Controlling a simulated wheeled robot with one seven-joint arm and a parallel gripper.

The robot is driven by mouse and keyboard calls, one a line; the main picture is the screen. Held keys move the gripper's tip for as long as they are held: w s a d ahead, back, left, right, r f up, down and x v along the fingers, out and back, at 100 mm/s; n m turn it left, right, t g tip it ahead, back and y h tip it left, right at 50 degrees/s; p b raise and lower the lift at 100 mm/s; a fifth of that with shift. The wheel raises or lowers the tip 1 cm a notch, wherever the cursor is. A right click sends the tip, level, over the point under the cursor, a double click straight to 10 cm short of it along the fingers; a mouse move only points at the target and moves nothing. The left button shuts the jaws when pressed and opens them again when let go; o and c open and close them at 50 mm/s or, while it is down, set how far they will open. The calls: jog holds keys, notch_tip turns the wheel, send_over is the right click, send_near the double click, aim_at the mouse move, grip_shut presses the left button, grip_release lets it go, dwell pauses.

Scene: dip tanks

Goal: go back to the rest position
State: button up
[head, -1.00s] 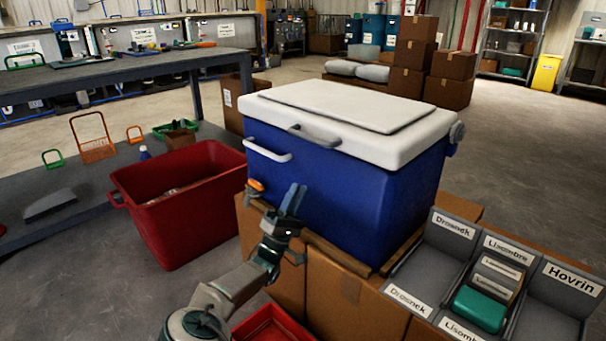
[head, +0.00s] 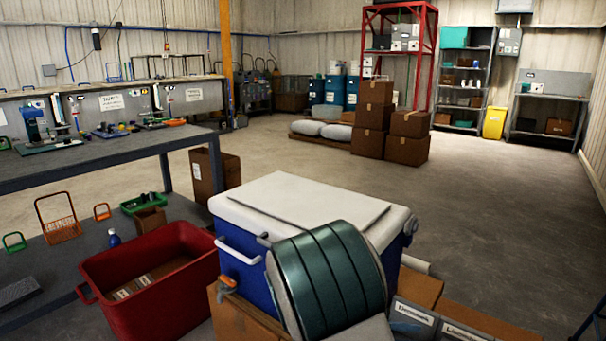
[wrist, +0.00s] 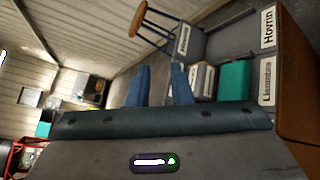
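My gripper (wrist: 160,78) shows in the wrist view with its two blue fingers apart and nothing between them. It is raised and tilted, and the wrist view is turned on its side. The gripper is out of the head view. There a large dark green and grey link of my arm (head: 330,275) fills the lower middle, in front of the blue cooler with the white lid (head: 290,205). The link hides the cooler's right front and part of the labelled bins (head: 415,318).
A red tub (head: 150,255) stands left of the cooler, and a grey workbench (head: 100,160) runs along the left. The labelled bins also show in the wrist view (wrist: 225,30), with a wooden-topped stool (wrist: 150,18) beyond. Open floor (head: 490,210) lies at the right.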

jog(key=s+r+m+g+y+p, duration=0.3)
jog(key=s+r+m+y+p, duration=0.2)
jog(key=s+r+y+p, duration=0.55)
jog(key=s+a+r+m+t+y+p, duration=0.1)
jog(key=s+a+r+t+y+p, duration=0.1)
jog(key=r, duration=0.6)
jog(key=s+a+r+m+t+y+p, duration=0.2)
jog(key=s+a+r+y+p, duration=0.1)
jog(key=r+p, duration=0.3)
notch_tip(320, 180, up, 2)
jog(key=shift+s+a+r+t+p, duration=0.15)
jog(key=shift+a+r+t+p, duration=0.15)
jog(key=shift+a, duration=0.6)
